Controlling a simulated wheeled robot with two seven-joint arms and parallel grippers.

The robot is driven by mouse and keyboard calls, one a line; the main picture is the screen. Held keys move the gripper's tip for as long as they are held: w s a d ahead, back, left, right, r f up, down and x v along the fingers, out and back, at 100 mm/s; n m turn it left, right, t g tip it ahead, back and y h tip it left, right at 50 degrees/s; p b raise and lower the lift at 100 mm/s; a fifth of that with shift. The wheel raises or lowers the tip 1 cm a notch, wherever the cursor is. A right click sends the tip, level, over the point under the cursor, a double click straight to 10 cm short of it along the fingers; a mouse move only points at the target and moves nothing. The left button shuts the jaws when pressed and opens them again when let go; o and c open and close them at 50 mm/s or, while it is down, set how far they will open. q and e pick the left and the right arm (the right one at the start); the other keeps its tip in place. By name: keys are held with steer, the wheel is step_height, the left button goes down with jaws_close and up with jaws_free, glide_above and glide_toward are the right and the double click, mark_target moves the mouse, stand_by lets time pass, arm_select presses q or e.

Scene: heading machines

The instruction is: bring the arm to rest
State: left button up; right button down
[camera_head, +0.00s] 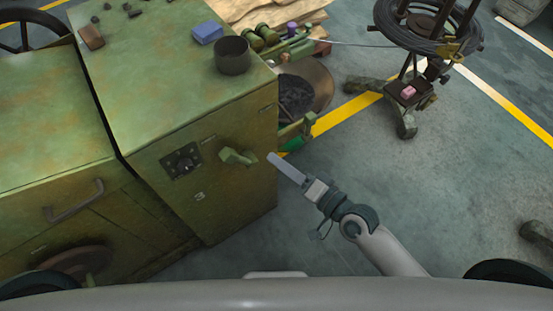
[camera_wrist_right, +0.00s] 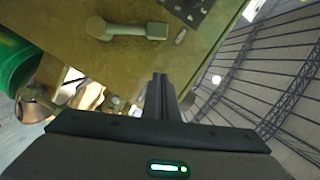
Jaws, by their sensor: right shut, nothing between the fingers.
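My right gripper (camera_head: 272,157) reaches in from the lower right in the head view, with its fingers shut and empty. Its tips are in front of the green machine (camera_head: 232,175), a little right of the lever handle (camera_head: 238,157) on the front face. In the right wrist view the shut fingers (camera_wrist_right: 160,78) point at the machine's face, below the handle (camera_wrist_right: 128,29). I cannot tell how far the tips are from the face. My left gripper is not in view.
A wire-coil stand (camera_head: 408,95) is at the upper right. A bin of dark pieces (camera_head: 297,92) sits behind the machine. The grey floor (camera_head: 450,180) to the right is mostly clear.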

stand_by(0.4)
steer(key=s+d+f+n+g+h, duration=0.1)
steer(key=s+d+f+h, duration=0.3)
steer(key=f, duration=0.8)
steer(key=d+f+g+h, duration=0.1)
steer(key=d+f, duration=0.5)
steer(key=f, duration=0.6)
steer(key=s+d+f+n+g+h, duration=0.1)
steer(key=s+d+f+g+h, duration=0.3)
steer(key=f, duration=0.9)
steer(key=s+d+f+n+g+h, duration=0.1)
steer(key=s+d+f, duration=0.3)
steer(key=s+f, duration=0.2)
steer(key=s+d+f+n, duration=0.1)
steer(key=s+d+f, duration=0.2)
steer(key=s+f, duration=0.25)
steer(key=s+d+f+n+g+h, duration=0.1)
steer(key=s+f+g, duration=0.1)
steer(key=s, duration=0.7)
steer(key=s+d+f+n+g, duration=0.1)
steer(key=s+f, duration=0.4)
steer(key=s, duration=0.5)
steer(key=shift+d+f+g+h, duration=0.15)
steer(key=shift+d+g+h, duration=0.25)
steer(key=shift+d, duration=0.05)
